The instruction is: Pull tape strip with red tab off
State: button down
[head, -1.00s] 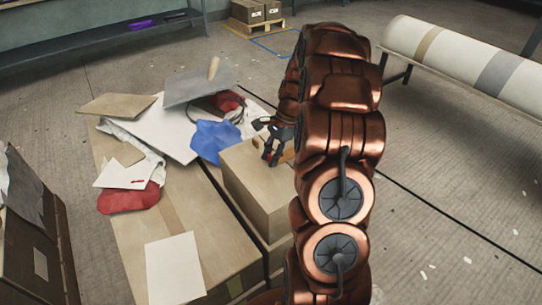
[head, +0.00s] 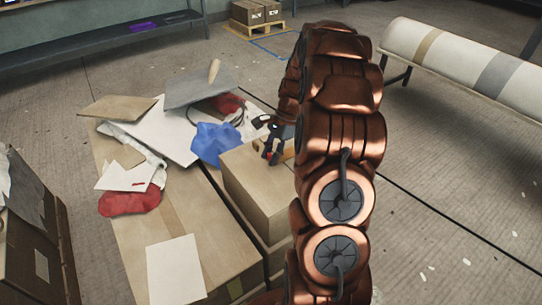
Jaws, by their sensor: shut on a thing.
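My gripper (head: 272,155) is at the top of a tan cardboard box (head: 262,198), near its far right edge and partly beside my arm. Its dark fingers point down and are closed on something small. A bit of red shows at the fingertips, but it is too small to tell the red tab from the finger. An orange-tan piece (head: 289,151) shows just right of the fingers, partly hidden by my arm. The rest of the tape strip cannot be made out.
Left of the box lie a blue cloth (head: 212,141), a red cloth (head: 130,202), boards and white sheets, one with a small red mark. Open floor lies between the roll and my arm.

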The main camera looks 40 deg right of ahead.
jog(key=shift+r+p, duration=2.05)
jog(key=shift+r, duration=2.35)
